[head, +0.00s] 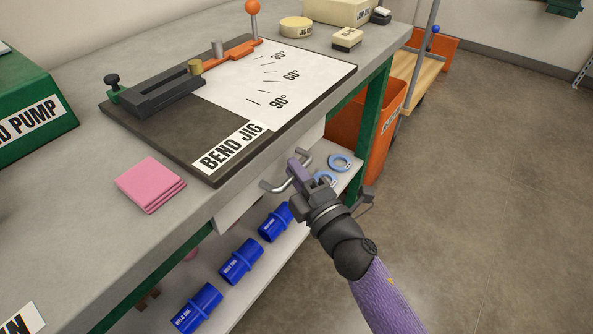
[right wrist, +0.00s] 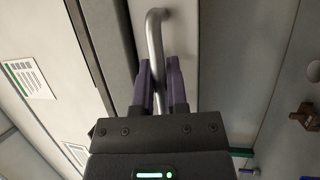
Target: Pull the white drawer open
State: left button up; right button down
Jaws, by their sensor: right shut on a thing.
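The white drawer (head: 237,212) is under the bench top's front edge, below the bend jig. I cannot tell whether it stands slightly out. Its bent metal handle (head: 271,187) sticks out from the front. My right gripper (head: 296,170) is shut on the handle, with its purple fingers around the bar. In the right wrist view the handle (right wrist: 154,38) passes between the two fingers (right wrist: 160,88), in front of the pale drawer front (right wrist: 184,45). My left gripper is out of view.
The bend jig (head: 150,138) and pink cloths (head: 150,184) lie on the bench top (head: 80,210). Blue sleeves (head: 241,261) and light blue rings (head: 340,162) lie on the shelf below. An orange bin (head: 373,150) stands at the bench end. Floor (head: 490,200) to the right is clear.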

dwell(0.3)
jog(key=s+d+p, duration=0.3)
jog(key=s+d, duration=0.8)
jog(key=d, duration=0.4)
jog(key=shift+s+d+p, duration=0.2)
jog(key=shift+d+p, duration=0.05)
jog(key=shift+p, duration=0.05)
jog(key=c, duration=0.7)
grip_release()
jog(key=shift+o, duration=0.3)
